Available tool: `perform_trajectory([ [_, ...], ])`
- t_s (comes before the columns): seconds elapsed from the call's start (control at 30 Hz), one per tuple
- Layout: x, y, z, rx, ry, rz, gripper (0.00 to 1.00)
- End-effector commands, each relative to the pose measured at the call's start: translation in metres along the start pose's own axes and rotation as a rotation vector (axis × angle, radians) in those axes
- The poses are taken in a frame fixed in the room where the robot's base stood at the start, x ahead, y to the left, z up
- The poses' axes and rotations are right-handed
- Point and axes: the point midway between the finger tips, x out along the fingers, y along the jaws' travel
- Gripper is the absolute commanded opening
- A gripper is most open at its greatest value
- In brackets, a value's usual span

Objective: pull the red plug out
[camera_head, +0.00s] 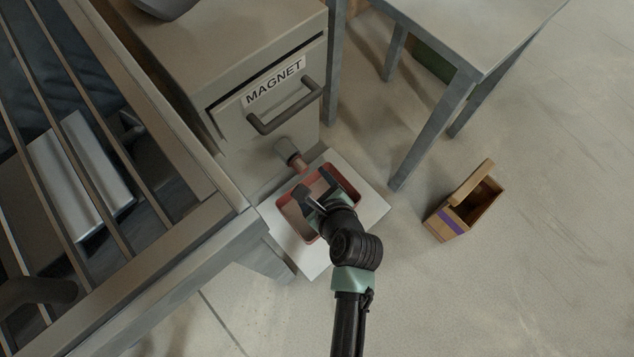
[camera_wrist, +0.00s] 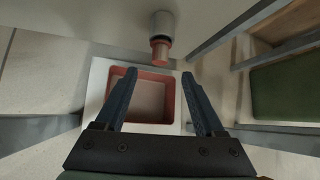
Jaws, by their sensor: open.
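The red plug (camera_head: 300,165) sits in the end of a short grey pipe (camera_head: 288,150) on the front of the cabinet, below the drawer marked MAGNET. In the wrist view the red plug (camera_wrist: 160,53) shows at top centre, under the pipe (camera_wrist: 162,24). My gripper (camera_head: 318,182) is open and empty, with its fingers toward the plug and apart from it. In the wrist view its two fingers (camera_wrist: 158,80) stand wide apart, and the plug appears beyond their tips, between them.
A red-rimmed tray (camera_head: 346,189) lies on a white sheet (camera_head: 374,207) on the floor below the plug. The drawer handle (camera_head: 290,113) juts out above. A barred metal frame (camera_head: 215,215) stands at left, a table (camera_head: 470,30) at upper right. A wooden box (camera_head: 484,205) is on the floor at right.

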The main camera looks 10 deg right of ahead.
Motion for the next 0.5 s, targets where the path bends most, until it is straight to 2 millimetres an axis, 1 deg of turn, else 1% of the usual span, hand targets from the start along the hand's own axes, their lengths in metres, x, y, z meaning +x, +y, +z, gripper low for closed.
perform_trajectory([
  [0.03,0.017,0.002,-0.004,-0.003,-0.002,0.000,0.71],
  [0.2,0.051,0.002,-0.003,-0.004,-0.003,-0.001,0.71],
  [0.33,0.071,0.002,-0.003,-0.003,-0.002,-0.001,0.71],
  [0.5,0.088,0.001,-0.001,-0.003,-0.001,-0.001,0.71],
])
